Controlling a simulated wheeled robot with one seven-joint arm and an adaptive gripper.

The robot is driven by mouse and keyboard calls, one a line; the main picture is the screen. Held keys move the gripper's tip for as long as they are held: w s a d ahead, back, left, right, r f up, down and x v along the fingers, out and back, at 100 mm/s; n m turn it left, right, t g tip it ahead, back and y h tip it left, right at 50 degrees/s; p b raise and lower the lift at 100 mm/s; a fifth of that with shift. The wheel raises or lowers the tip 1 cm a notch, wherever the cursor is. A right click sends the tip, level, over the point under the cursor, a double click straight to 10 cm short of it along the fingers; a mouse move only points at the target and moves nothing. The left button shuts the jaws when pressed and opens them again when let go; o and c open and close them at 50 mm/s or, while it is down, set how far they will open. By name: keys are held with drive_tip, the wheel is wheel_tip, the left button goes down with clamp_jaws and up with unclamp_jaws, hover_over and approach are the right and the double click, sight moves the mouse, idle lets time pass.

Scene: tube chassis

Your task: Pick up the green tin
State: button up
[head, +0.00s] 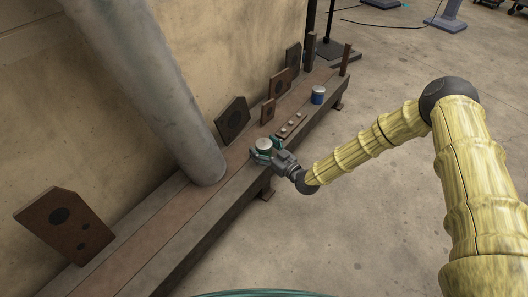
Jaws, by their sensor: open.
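The green tin (264,145) stands on the long bench near the middle of the head view. Its pale round lid shows clearly, with only a little of its green side below. My gripper (267,149) is at the tin, reaching in from the right. Its jaws are open, with the tin at or between the fingers. I cannot tell whether a finger touches it. The gripper hides the tin's lower part and base.
The long bench (155,243) runs along the wall. A blue tin (318,96) stands farther back, past a strip with several round knobs (291,125). A thick grey pipe (150,85) rises left of the gripper.

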drive_tip(key=c, duration=1.3)
